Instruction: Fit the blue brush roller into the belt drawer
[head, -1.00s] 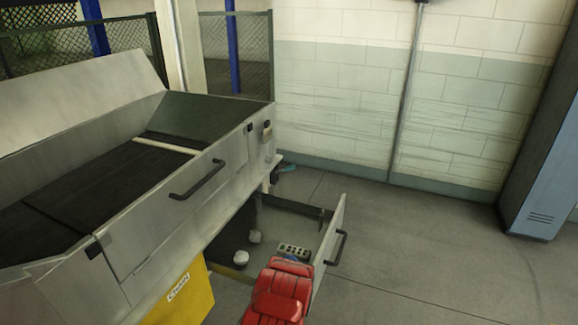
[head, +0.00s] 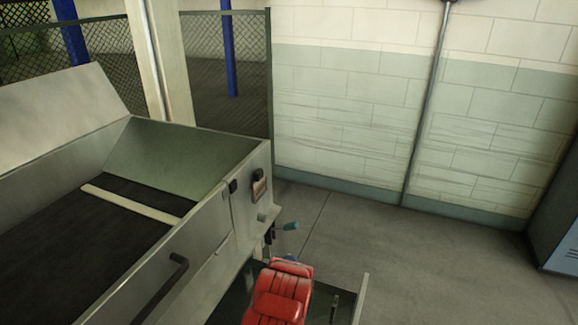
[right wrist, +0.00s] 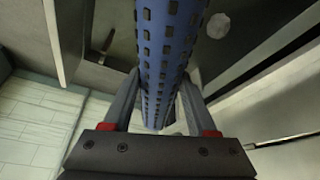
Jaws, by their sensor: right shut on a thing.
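The blue brush roller (right wrist: 168,45) is a long blue bar with rows of dark slots, running up the middle of the right wrist view. My right gripper (right wrist: 160,78) is shut on it, one finger on each side. In the head view my red right arm hides nearly all of the roller; only a small blue bit (head: 290,259) shows beyond it. An open drawer (head: 358,300) juts out below the machine at the bottom of the head view, mostly cut off or behind my arm. Whether the roller touches it I cannot tell. My left gripper is out of view.
The grey machine (head: 215,215) with a dark belt bed (head: 85,250) and a black handle (head: 165,285) fills the left. A teal-ended part (head: 290,226) sticks out at its corner. A round white piece (right wrist: 217,25) shows beside the roller. Floor to the right is clear.

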